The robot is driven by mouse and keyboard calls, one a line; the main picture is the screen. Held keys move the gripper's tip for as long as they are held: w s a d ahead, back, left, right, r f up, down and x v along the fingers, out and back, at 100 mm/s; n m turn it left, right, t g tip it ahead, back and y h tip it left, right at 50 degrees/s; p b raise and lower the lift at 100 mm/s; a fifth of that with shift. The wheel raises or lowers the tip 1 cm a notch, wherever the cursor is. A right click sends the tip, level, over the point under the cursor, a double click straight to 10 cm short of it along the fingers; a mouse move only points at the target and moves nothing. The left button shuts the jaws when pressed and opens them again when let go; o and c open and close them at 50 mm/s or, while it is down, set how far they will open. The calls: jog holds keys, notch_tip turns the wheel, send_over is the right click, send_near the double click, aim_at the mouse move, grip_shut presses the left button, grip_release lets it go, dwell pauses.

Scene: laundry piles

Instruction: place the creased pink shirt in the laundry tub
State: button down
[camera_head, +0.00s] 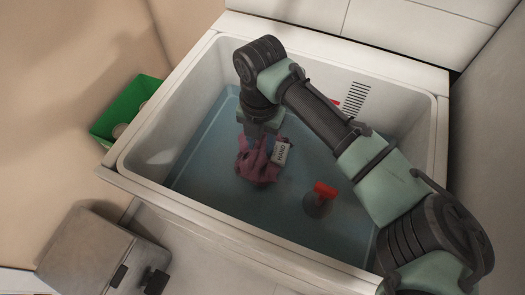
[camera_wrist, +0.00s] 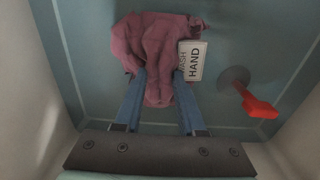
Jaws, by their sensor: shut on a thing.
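The creased pink shirt (camera_head: 257,166) is bunched up inside the white laundry tub (camera_head: 142,152), low over its blue-grey floor. A white tag reading "HAND" (camera_head: 280,153) shows at its right side. In the wrist view the pink shirt (camera_wrist: 150,45) lies between and beyond the fingers. My gripper (camera_head: 258,138) reaches down into the tub from above. In the wrist view my gripper (camera_wrist: 160,85) is shut on the shirt. I cannot tell whether the shirt touches the tub floor.
A dark round piece with a red handle (camera_head: 321,195) is on the tub floor right of the shirt; it also shows in the wrist view (camera_wrist: 255,103). A green container (camera_head: 125,108) stands outside the tub's left side. A grey box (camera_head: 95,255) is at lower left.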

aim_at(261, 147)
jog(key=shift+f, duration=1.7)
jog(key=shift+f+b, duration=0.15)
jog(key=shift+b, duration=0.15)
jog(key=c, duration=0.5)
grip_release()
notch_tip(261, 147, up, 12)
jog(key=shift+r+p, duration=0.2)
jog(key=shift+p, duration=0.85)
jog(key=shift+s+f, duration=0.1)
